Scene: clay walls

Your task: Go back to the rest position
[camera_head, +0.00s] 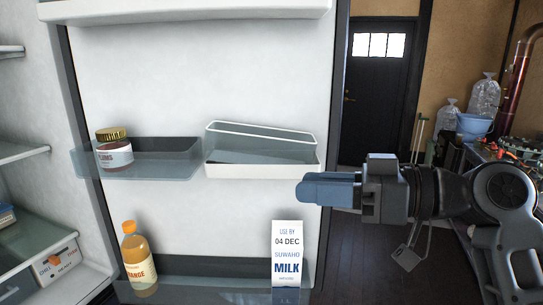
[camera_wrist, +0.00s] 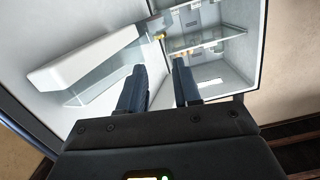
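My gripper (camera_head: 300,189) reaches in from the right in the head view, level with the door bins and in front of the fridge door's right edge. In the wrist view its two dark fingers (camera_wrist: 160,88) stand apart with nothing between them. The open fridge door (camera_head: 190,80) fills the left and middle of the head view. The wrist view looks past the fingers at the door bins and the fridge interior (camera_wrist: 245,20).
The door holds a jar (camera_head: 115,153), an orange bottle (camera_head: 138,262), a milk carton (camera_head: 287,252) and a white-rimmed bin (camera_head: 262,170). A cluttered bench (camera_head: 495,150) stands at the right. Open dark floor (camera_head: 385,250) runs to a dark door (camera_head: 377,95).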

